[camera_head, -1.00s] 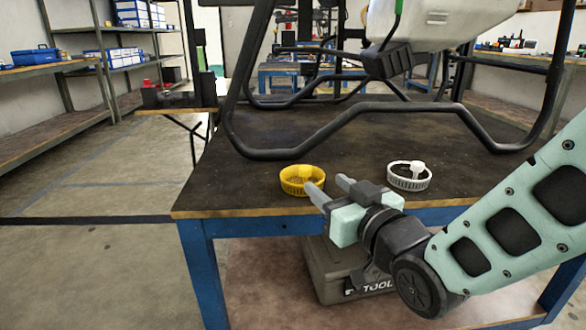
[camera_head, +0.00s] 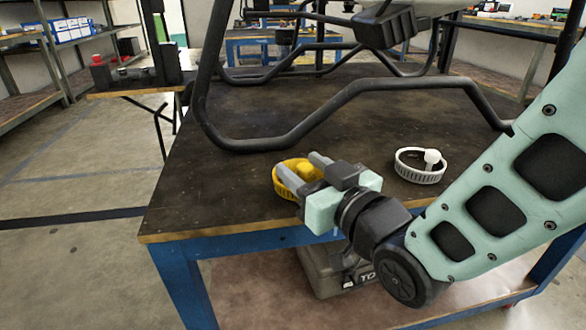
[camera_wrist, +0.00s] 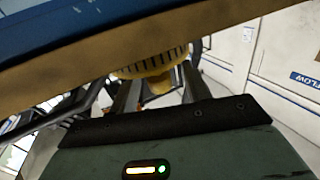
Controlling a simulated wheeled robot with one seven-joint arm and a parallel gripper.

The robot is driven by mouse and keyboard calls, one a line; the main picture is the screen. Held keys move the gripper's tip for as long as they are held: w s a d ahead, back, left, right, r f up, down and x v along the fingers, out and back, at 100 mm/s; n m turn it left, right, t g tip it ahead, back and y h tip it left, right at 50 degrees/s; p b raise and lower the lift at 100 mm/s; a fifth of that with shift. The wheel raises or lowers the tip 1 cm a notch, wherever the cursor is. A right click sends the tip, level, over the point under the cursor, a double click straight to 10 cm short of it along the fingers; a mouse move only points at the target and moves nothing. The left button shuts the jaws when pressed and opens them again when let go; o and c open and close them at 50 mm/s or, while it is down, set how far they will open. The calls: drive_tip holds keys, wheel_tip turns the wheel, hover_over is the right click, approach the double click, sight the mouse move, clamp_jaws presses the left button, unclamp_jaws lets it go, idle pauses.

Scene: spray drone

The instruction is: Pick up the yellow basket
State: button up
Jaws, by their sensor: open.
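The yellow basket (camera_head: 291,187) is a shallow round basket with a ribbed rim and a knob in its middle. It sits near the front edge of the dark workbench top (camera_head: 240,196). My gripper (camera_head: 298,166) is open, with its two fingers over the basket's right part, hiding some of it. In the wrist view the basket (camera_wrist: 158,62) shows just beyond the gripper (camera_wrist: 155,85), between its fingers. I cannot tell whether the fingers touch it.
A similar white basket (camera_head: 418,172) stands to the right on the bench. A black tubular frame (camera_head: 330,112) rises behind both baskets. A grey toolbox (camera_head: 325,276) is under the bench. The bench top left of the yellow basket is clear.

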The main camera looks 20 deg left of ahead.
clamp_jaws()
